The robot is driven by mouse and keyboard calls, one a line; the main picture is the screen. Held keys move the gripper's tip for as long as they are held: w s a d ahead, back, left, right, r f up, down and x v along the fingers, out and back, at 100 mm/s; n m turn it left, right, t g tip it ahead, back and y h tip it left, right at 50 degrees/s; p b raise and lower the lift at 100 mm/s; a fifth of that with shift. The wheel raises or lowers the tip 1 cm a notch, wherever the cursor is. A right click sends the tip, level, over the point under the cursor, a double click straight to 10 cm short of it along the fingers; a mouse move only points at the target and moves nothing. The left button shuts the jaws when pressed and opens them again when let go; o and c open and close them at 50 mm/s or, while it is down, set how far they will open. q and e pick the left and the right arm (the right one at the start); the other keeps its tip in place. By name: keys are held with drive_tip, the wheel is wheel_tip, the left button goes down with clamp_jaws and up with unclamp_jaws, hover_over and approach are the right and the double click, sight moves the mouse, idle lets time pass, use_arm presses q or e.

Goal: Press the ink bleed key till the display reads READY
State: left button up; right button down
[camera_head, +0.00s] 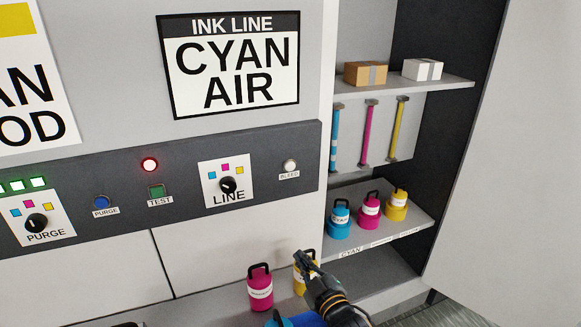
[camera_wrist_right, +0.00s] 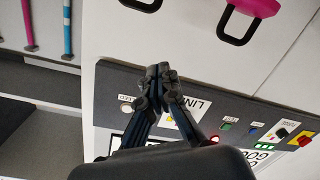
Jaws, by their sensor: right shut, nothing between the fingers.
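The display (camera_head: 233,65) is headed INK LINE and reads CYAN AIR. The bleed key (camera_head: 290,166) is a round white button on the dark panel, right of the LINE knob, with a BLEED label under it. It also shows in the right wrist view (camera_wrist_right: 127,108), left of the fingers. My right gripper (camera_head: 301,257) is shut and empty, below the bleed key and apart from it, in front of the yellow bottle in the head view. The fingers also show in the right wrist view (camera_wrist_right: 160,72), where the picture is upside down. My left gripper is not in view.
The LINE knob (camera_head: 228,185), TEST button (camera_head: 157,191), PURGE button (camera_head: 102,202) and a lit red lamp (camera_head: 150,164) share the panel. A magenta bottle (camera_head: 260,288) and yellow bottle (camera_head: 299,284) stand on the ledge below. Open shelves with bottles are at right.

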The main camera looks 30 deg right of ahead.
sight(290, 166)
wheel_tip(290, 166, up, 17)
drive_tip(key=w+d+n+t+y, duration=0.1)
drive_tip(key=d+n+t+y, duration=0.1)
drive_tip(key=n+t, duration=0.5)
drive_tip(key=t+y, duration=0.1)
drive_tip(key=t, duration=0.1)
drive_tip(key=shift+w+d+t+y, duration=0.2)
drive_tip(key=shift+d+t+y, duration=0.1)
drive_tip(key=shift+d+y, duration=0.1)
drive_tip(key=shift+r, duration=0.1)
drive_tip(key=shift+w, duration=0.1)
drive_tip(key=shift+w+d+b, duration=0.2)
drive_tip(key=shift+w+b, duration=0.95)
drive_tip(key=shift+w, duration=1.05)
drive_tip(key=shift+w+d+b, duration=0.15)
drive_tip(key=shift+w+b, duration=0.95)
drive_tip(key=shift+w, duration=1.05)
